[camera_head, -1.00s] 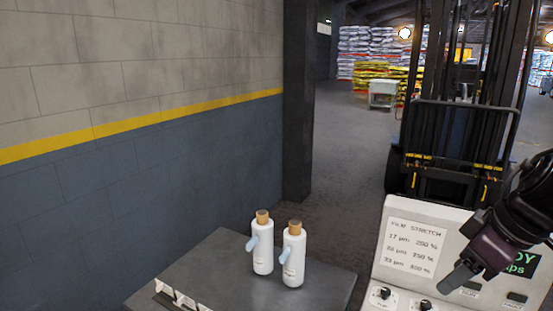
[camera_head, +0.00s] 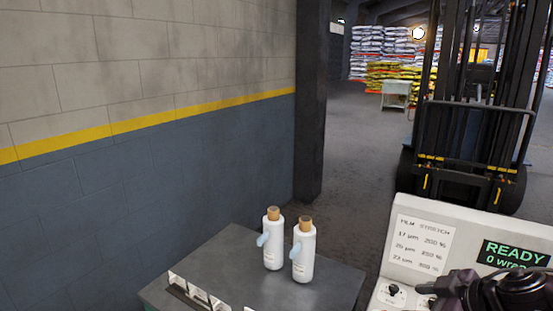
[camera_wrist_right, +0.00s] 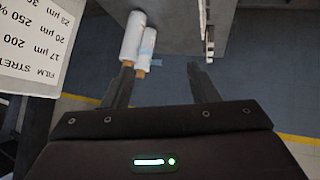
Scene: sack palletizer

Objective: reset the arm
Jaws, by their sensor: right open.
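My right gripper (camera_wrist_right: 163,78) is open in the right wrist view, with its two dark fingers apart and nothing between them that I can see held. In the head view the right gripper (camera_head: 428,289) is at the lower right, in front of the control panel (camera_head: 378,297), and its fingers are hard to make out. My left gripper is not in view.
Two white bottles (camera_head: 274,245) (camera_head: 303,258) with tan caps and pale blue tabs stand on a dark table (camera_head: 225,262) with a row of small cards (camera_head: 197,294). The panel's screen (camera_head: 512,254) reads READY. A forklift (camera_head: 465,150) stands behind; a wall is left.

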